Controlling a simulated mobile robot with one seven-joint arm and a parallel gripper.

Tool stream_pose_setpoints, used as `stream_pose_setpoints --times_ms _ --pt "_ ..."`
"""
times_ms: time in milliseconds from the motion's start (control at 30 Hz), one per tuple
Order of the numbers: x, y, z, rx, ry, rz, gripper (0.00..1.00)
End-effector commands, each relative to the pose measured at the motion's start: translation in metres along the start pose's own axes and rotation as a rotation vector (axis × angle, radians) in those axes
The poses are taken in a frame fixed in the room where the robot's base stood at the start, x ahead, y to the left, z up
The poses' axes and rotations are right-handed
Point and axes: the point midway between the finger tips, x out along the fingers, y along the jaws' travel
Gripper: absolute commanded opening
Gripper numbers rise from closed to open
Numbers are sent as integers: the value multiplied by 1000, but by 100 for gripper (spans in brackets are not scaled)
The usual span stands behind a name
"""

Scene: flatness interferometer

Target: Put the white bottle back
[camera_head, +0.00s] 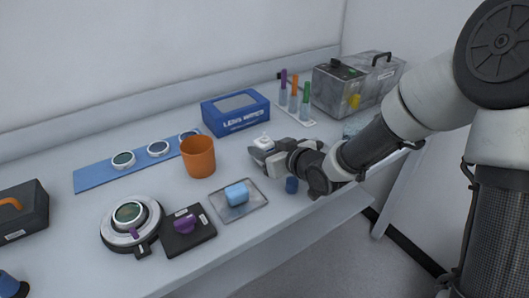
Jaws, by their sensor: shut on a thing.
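The white bottle (263,141) shows as a small white shape between the fingers of my gripper (262,152). My gripper is shut on it, in front of the blue wipes box. The fingers and wrist hide most of the bottle, so I cannot tell whether its base touches the bench.
The blue wipes box (236,112) stands behind my gripper. An orange cup (198,157) and a clear tray (249,203) with a light blue block (237,194) are to the left. A rack of capped tubes (307,119) stands behind right.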

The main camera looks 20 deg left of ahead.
Motion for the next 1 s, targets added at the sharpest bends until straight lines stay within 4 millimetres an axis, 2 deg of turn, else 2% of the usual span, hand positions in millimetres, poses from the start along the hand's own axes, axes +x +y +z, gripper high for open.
stream_pose_setpoints --times_ms 400,433,500,533,867,1000 --pt "3 0 7 0 2 1 12" --pt "2 0 6 0 1 1 41" --pt "2 0 6 0 1 1 52" --pt "2 0 6 0 1 1 54" --pt "1 0 2 0 1 1 54" --pt "-15 2 0 0 1 4 54"
